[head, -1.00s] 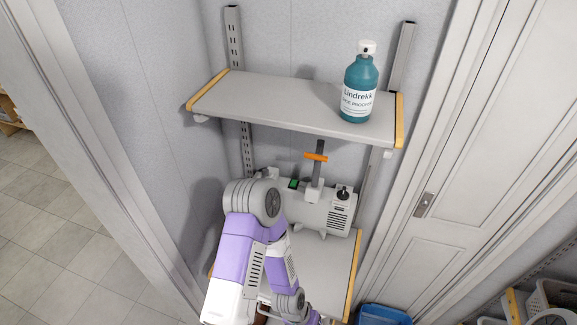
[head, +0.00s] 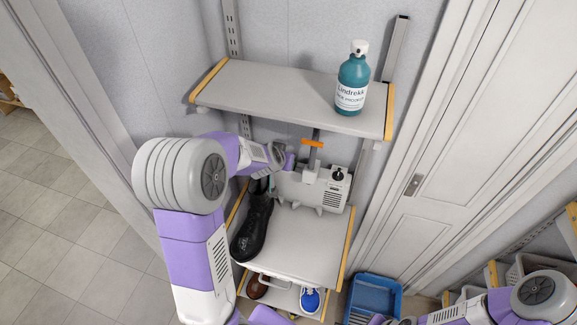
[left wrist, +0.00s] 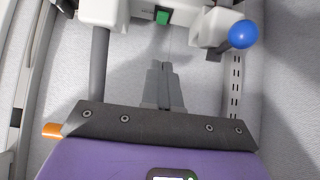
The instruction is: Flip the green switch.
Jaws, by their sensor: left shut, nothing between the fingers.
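The green switch (left wrist: 162,16) is a small green rocker on the white-grey machine (head: 318,190), which stands at the back of the middle shelf. In the head view my left arm hides the switch. My left gripper (left wrist: 160,65) is shut and empty. In the left wrist view its fingertips point towards the switch, with a visible gap between them. In the head view my left gripper (head: 287,160) is at the machine's upper left. My right arm shows at the lower right of the head view, but its fingers cannot be seen.
A teal bottle (head: 351,80) stands on the upper shelf (head: 270,92), above the machine. The machine carries an orange handle (head: 312,143) and a black knob (head: 338,174). A black boot (head: 254,225) stands on the middle shelf (head: 300,245). A blue knob (left wrist: 242,34) is right of the switch.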

